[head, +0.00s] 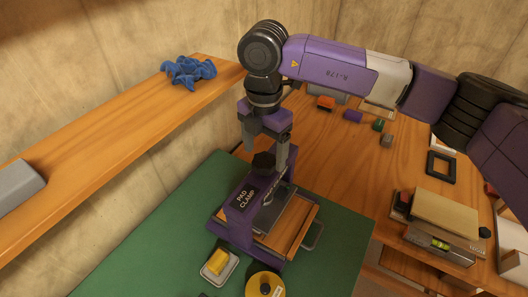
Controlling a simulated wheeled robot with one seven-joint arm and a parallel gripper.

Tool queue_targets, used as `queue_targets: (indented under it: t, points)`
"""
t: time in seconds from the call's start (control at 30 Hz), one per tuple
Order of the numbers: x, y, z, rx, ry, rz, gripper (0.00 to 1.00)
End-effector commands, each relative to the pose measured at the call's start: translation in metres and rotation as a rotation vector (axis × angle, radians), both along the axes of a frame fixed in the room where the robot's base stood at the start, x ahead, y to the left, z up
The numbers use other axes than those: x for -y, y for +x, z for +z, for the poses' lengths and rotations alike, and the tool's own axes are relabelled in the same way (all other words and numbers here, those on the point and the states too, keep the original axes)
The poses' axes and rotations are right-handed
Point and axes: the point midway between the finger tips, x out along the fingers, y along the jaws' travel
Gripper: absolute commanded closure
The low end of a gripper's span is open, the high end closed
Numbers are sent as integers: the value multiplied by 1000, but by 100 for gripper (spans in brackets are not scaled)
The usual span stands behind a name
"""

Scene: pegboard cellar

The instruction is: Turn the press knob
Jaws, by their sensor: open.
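The press is a purple frame (240,205) marked "PAD CLAMP", standing on a green mat (150,235). Its dark, lobed press knob (263,160) sits on top of the frame. My gripper (262,158) points down over the press, with its fingers open. One finger is to the left of the knob and the other to its right. I cannot tell whether either finger touches the knob. A grey plate and a wooden board (293,232) are under the frame.
A yellow block in a small dish (219,265) and a yellow round thing (264,286) are in front of the press. A wooden shelf (110,150) with a blue crumpled thing (188,71) runs along the left wall. Boxes and a level (440,244) are at right.

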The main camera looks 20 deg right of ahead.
Motion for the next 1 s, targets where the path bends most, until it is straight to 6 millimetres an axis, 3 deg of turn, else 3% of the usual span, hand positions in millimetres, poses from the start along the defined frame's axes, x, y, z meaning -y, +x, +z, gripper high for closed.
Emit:
queue_targets:
  t: [0.2,0.47,0.77,1.0]
  points:
    - [0,0,-15,0,0,2,22]
    - [0,0,-17,0,0,2,22]
    - [0,0,-16,0,1,2,81]
    - [0,0,-17,0,0,18,85]
